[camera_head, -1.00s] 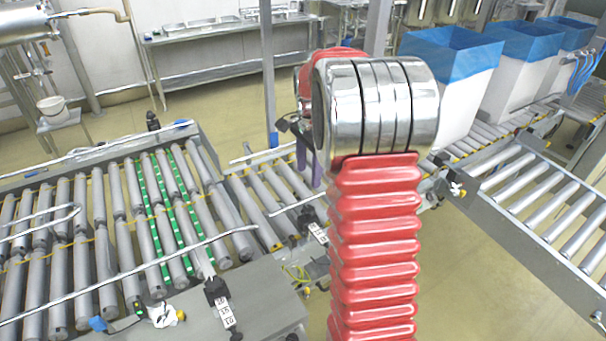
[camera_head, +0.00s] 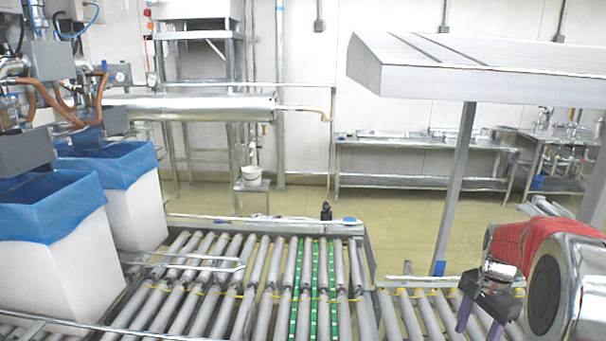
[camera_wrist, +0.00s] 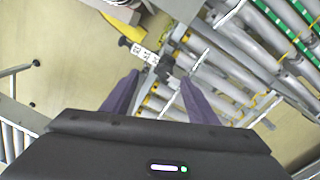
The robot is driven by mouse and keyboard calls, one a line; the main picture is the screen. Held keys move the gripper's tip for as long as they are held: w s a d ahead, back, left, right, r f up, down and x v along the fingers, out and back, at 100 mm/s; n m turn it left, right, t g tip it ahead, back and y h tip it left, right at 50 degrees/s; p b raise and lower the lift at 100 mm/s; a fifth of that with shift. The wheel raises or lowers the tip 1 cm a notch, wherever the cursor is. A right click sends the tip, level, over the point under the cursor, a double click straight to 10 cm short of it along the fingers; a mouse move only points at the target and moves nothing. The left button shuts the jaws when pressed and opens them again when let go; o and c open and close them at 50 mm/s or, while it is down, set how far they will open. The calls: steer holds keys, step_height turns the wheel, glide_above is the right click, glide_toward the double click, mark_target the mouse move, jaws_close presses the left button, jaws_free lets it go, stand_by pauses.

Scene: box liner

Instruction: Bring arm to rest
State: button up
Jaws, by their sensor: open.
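My gripper (camera_head: 480,318) shows at the lower right of the head view, hanging from my red and chrome arm. Its two purple fingers point down over the roller conveyor. In the wrist view, my gripper (camera_wrist: 160,92) has its fingers spread apart, with nothing between them. The rest of my arm is cut off by the right edge of the head view.
White boxes with blue liners (camera_head: 45,240) stand on the conveyor at left. Grey rollers (camera_head: 265,275) with green strips fill the lower middle. A grey post (camera_head: 456,190) under a pale panel (camera_head: 450,70) rises near my arm. A steel table (camera_head: 420,165) stands against the back wall.

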steer(key=s+a+r+n+t, duration=0.3)
steer(key=s+a+r+n, duration=0.3)
steer(key=s+a, duration=0.4)
steer(key=s+a+r+n+t, duration=0.2)
steer(key=s+a+r+n, duration=0.4)
steer(key=s+a, duration=0.5)
steer(key=a+n, duration=0.2)
steer(key=a, duration=0.1)
steer(key=shift+s+t, duration=0.25)
steer(key=shift+t, duration=0.15)
steer(key=shift+r, duration=0.1)
